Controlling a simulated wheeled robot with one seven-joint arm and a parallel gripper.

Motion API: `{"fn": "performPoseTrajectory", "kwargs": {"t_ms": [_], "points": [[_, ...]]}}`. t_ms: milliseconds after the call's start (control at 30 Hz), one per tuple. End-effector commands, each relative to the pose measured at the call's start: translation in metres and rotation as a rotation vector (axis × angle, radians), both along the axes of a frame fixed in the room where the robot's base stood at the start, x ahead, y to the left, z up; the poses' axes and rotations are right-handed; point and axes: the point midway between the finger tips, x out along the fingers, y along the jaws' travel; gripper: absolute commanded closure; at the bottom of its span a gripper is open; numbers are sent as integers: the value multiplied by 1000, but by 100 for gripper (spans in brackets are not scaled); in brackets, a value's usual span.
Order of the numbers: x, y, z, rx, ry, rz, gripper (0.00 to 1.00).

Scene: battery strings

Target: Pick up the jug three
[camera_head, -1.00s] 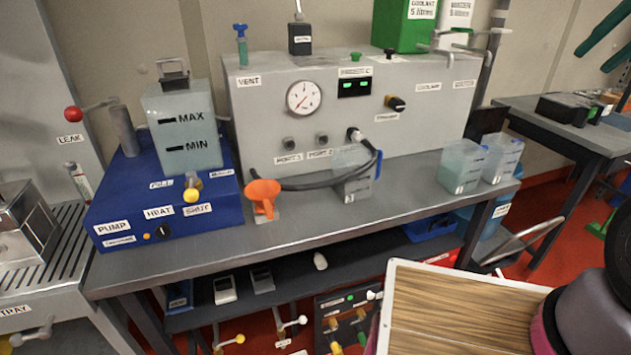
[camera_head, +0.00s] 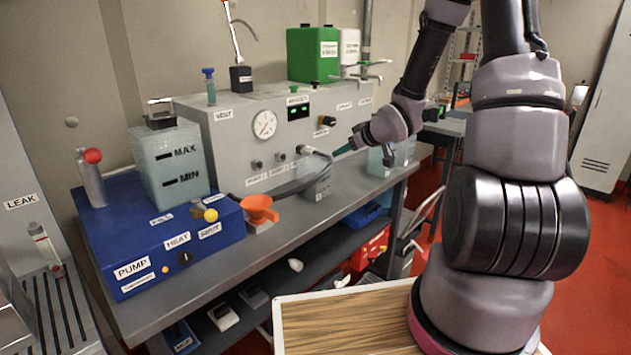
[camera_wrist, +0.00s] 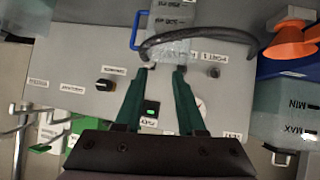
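A clear jug (camera_head: 318,184) stands on the grey bench beside a black hose, partly hidden by it. In the wrist view this jug (camera_wrist: 172,12) is at the top, with a blue handle, and the hose passes across it. More clear jugs with pale liquid (camera_head: 380,163) stand farther right on the bench, partly hidden by my arm. I cannot read which jug is number three. My gripper (camera_head: 345,150) is above the bench between them, in front of the grey panel. In the wrist view its green fingers (camera_wrist: 161,70) are apart with nothing held between them.
A grey panel box (camera_head: 235,150) with gauge and knobs backs the bench. An orange funnel (camera_head: 260,210) and a blue pump unit (camera_head: 150,245) stand to the left. The hose (camera_head: 290,187) arches from the panel. A wood-topped surface (camera_head: 340,320) is in front.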

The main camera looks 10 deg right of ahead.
Motion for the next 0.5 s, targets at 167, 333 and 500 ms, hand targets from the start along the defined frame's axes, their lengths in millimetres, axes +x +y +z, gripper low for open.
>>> {"fn": "performPoseTrajectory", "kwargs": {"t_ms": [167, 333, 500], "points": [[1, 29, -32, 125, -78, 116, 61], [1, 43, -39, 189, -129, 164, 61], [16, 59, -48, 201, -138, 174, 61]]}}
